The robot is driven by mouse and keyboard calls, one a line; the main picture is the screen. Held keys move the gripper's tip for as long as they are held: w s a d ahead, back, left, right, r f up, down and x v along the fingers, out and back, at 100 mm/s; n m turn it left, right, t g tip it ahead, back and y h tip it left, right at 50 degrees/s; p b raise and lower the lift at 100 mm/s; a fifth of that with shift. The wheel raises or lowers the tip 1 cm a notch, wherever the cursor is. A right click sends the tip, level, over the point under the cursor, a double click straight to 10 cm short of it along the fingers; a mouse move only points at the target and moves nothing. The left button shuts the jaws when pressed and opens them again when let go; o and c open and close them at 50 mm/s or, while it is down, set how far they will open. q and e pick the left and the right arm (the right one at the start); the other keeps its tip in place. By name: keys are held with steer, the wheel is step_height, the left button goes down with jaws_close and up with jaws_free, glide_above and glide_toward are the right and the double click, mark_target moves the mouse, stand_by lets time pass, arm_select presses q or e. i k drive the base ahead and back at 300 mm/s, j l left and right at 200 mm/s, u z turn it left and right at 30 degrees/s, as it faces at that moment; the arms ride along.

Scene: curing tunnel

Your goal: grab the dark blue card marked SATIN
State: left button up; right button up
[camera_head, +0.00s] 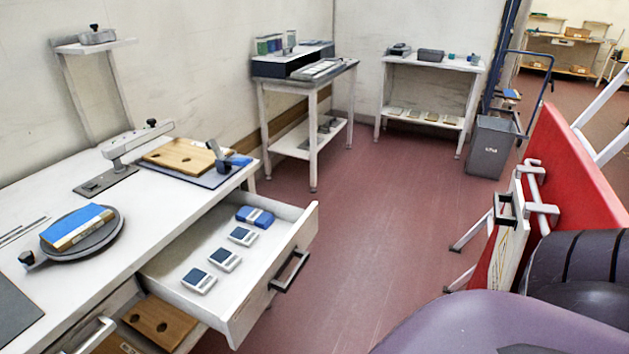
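I cannot read the word SATIN anywhere, so I cannot tell which thing is the dark blue card. The open drawer (262,303) holds three small white pieces with dark blue faces: a near one (199,280), a middle one (225,259) and a far one (242,236). A blue bundle with a pale band (255,216) lies behind them. Upright blue and green cards (270,44) stand on the far desk, too small to read. Neither of my grippers is in view.
The white workbench (45,190) bears a round plate (117,222) with a blue-topped block (77,228). A grey bin (490,147) stands farther back. A red panel (575,160) stands at right. The reddish floor (375,215) between is clear.

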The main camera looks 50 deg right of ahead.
mark_target(242, 236)
steer(key=z, duration=1.15)
